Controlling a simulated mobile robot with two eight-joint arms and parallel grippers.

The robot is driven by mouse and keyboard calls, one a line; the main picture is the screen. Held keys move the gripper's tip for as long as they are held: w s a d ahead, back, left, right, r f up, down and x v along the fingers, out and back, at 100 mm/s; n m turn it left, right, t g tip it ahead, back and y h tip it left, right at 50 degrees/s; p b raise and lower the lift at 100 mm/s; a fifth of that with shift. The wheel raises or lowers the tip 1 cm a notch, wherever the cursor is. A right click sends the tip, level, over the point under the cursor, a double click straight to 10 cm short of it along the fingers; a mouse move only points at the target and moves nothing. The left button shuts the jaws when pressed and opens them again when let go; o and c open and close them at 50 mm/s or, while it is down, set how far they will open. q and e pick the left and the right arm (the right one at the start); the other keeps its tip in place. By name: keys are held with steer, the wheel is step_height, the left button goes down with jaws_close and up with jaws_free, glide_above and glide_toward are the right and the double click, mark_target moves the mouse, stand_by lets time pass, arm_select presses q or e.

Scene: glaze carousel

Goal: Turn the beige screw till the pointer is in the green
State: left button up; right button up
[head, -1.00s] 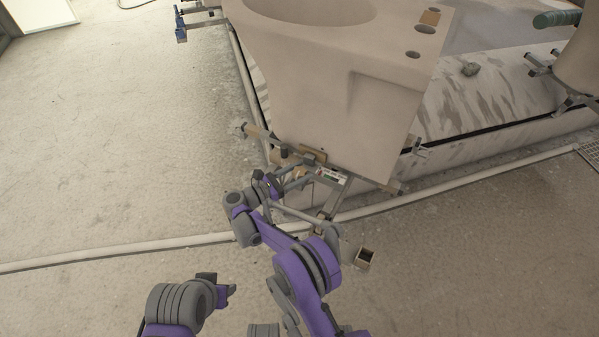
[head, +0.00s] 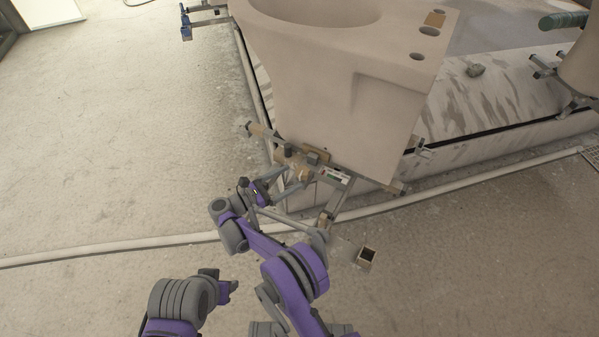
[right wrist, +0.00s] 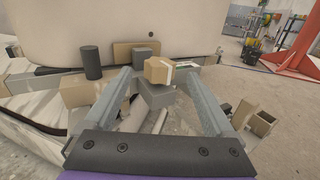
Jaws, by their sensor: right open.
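The beige screw has a faceted head with a pale stripe. In the right wrist view the screw (right wrist: 157,71) sits between the fingertips of my right gripper (right wrist: 159,78), with gaps at both sides. The fingers are open and hold nothing. In the head view my right gripper (head: 292,179) reaches the bracket at the foot of the large beige block, around the small screw (head: 298,174). A small gauge (head: 335,177) with a green patch lies just right of it; its pointer is too small to read. My left gripper (head: 230,288) hangs low, away from the bracket; its jaws are unclear.
The large beige block (head: 330,105) stands above the bracket. A dark cylinder (right wrist: 92,62) stands left of the screw. A small open box (head: 366,257) is on the floor and a pale pipe (head: 130,247) runs along it. The floor at left is clear.

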steer(key=v, duration=0.5)
steer(key=shift+s, duration=0.1)
stand_by(0.4)
